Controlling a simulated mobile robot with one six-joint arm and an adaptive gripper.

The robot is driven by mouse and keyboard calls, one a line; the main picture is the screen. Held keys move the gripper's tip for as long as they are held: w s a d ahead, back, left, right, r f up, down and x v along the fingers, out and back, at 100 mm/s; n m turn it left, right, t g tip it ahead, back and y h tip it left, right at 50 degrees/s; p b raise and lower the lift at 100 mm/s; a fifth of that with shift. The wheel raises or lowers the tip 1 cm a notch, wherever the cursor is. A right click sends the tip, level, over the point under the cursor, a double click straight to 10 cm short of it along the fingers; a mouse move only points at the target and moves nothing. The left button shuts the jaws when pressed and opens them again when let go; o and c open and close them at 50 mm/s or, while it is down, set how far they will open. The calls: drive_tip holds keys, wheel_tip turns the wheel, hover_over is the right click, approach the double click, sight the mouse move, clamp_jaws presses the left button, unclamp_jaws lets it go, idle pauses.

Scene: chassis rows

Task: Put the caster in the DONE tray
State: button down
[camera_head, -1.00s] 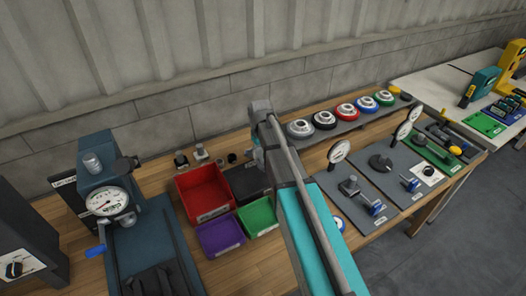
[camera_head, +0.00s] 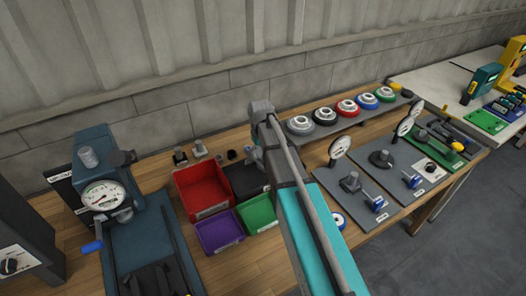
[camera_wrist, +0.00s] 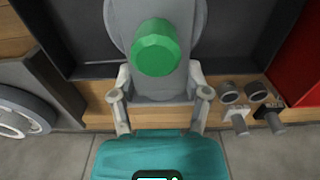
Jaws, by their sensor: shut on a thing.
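My gripper (camera_head: 254,152) is mostly hidden behind my own arm in the head view, just behind the black tray (camera_head: 248,180). In the wrist view my gripper's jaws (camera_wrist: 158,92) are closed in around a grey piece with a green faceted end, which I take for the caster (camera_wrist: 157,47); its full shape is unclear. A red tray (camera_head: 204,188), a purple tray (camera_head: 219,232) and a green tray (camera_head: 257,213) stand beside the black one. Their labels are too small to read, so I cannot tell which is DONE.
Small metal and dark fittings (camera_head: 200,150) stand behind the red tray. A blue press with a dial (camera_head: 103,195) is at left. A grey shelf with several coloured discs (camera_head: 347,107) and grey plates with gauges (camera_head: 357,190) lie to the right. The bench front is partly clear.

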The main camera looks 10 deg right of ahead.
drive_tip(key=shift+s+f, duration=0.1)
drive_tip(key=shift+s, duration=0.1)
drive_tip(key=shift+f+b, duration=2.6)
drive_tip(key=shift+b, duration=0.05)
idle(1.8)
unclamp_jaws()
idle(0.4)
drive_tip(key=s+r+m+p, duration=0.1)
drive_tip(key=s+r+p, duration=0.1)
drive_tip(key=s, duration=0.4)
drive_tip(key=s+d+r+m+p, duration=0.1)
drive_tip(key=s+r+p, duration=0.1)
drive_tip(key=s, duration=0.5)
drive_tip(key=s+d+r+m+p, duration=0.1)
drive_tip(key=s+r+p, duration=0.1)
drive_tip(key=s, duration=0.5)
drive_tip(key=shift+d+m, duration=0.2)
drive_tip(key=shift+m, duration=0.1)
